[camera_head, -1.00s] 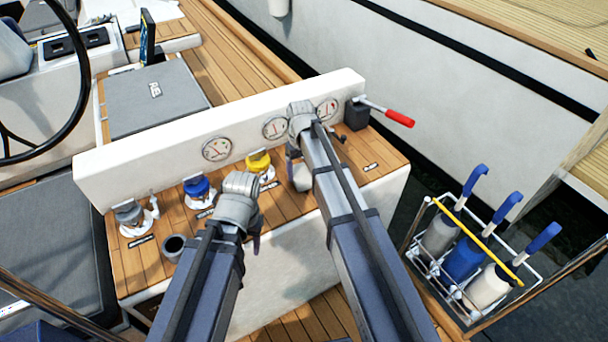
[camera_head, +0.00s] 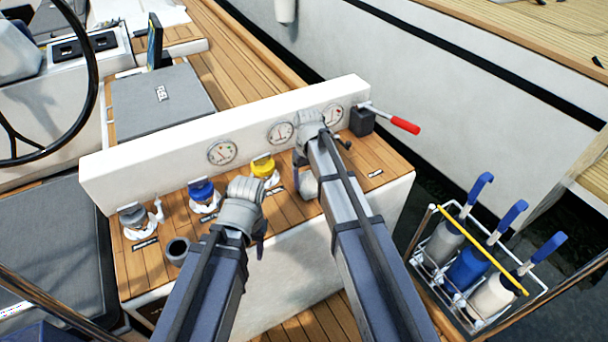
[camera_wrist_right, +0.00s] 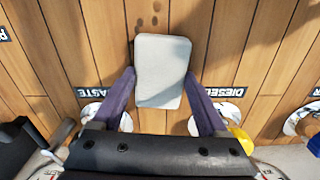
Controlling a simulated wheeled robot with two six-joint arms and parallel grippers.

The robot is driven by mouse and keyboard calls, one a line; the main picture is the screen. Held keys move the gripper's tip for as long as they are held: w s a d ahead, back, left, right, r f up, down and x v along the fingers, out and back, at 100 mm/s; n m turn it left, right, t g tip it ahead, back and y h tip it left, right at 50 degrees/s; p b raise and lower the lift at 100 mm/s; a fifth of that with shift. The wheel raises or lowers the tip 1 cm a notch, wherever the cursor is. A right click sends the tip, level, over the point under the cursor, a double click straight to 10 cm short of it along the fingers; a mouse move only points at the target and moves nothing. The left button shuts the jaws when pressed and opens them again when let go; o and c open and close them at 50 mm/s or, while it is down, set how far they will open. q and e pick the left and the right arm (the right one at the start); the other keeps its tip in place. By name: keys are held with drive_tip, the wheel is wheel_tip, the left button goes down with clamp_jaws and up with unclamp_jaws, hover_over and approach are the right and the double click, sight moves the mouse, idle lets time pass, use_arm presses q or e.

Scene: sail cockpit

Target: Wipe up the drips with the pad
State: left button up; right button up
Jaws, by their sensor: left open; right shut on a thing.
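The pale grey pad (camera_wrist_right: 160,70) is between the purple fingers of my right gripper (camera_wrist_right: 160,88), which is shut on it above the wooden deck. A few dark drips (camera_wrist_right: 148,20) show on the planks just beyond the pad's far edge in the right wrist view; any under the pad are hidden. In the head view my right gripper (camera_head: 303,178) is over the console's wooden top, right of the yellow cap, and its arm hides much of that spot. My left gripper (camera_head: 260,245) is open near the console's front edge, its fingers mostly hidden by its wrist.
Grey, blue (camera_head: 201,190) and yellow (camera_head: 263,166) filler caps stand along the console top. A dark cup (camera_head: 178,250) is at the front left. A white gauge panel (camera_head: 180,155) rises behind. A red-handled lever (camera_head: 404,125) and a bottle rack (camera_head: 468,265) are to the right.

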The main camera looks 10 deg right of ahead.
sight(315, 192)
drive_tip(key=shift+s+d, duration=0.2)
drive_tip(key=shift+s, duration=0.2)
drive_tip(key=shift+s+d+f, duration=0.1)
drive_tip(key=shift+s+d, duration=0.2)
drive_tip(key=shift+s, duration=0.6)
drive_tip(key=shift+s+d+f, duration=0.1)
drive_tip(key=shift+s+d, duration=0.15)
drive_tip(key=shift+s, duration=0.65)
drive_tip(key=shift+s, duration=0.1)
drive_tip(key=shift+s+d+r, duration=0.1)
drive_tip(key=shift+s+d, duration=0.25)
drive_tip(key=shift+s, duration=0.45)
drive_tip(key=shift+s+d+r, duration=0.1)
drive_tip(key=shift+s+d, duration=0.2)
drive_tip(key=shift+s, duration=0.45)
drive_tip(key=shift+a+f, duration=0.2)
drive_tip(key=shift+w, duration=0.1)
drive_tip(key=shift+w+a+r, duration=0.1)
drive_tip(key=shift+w+a, duration=0.25)
drive_tip(key=shift+w, duration=0.55)
drive_tip(key=shift+w+a, duration=0.3)
drive_tip(key=shift+w, duration=0.55)
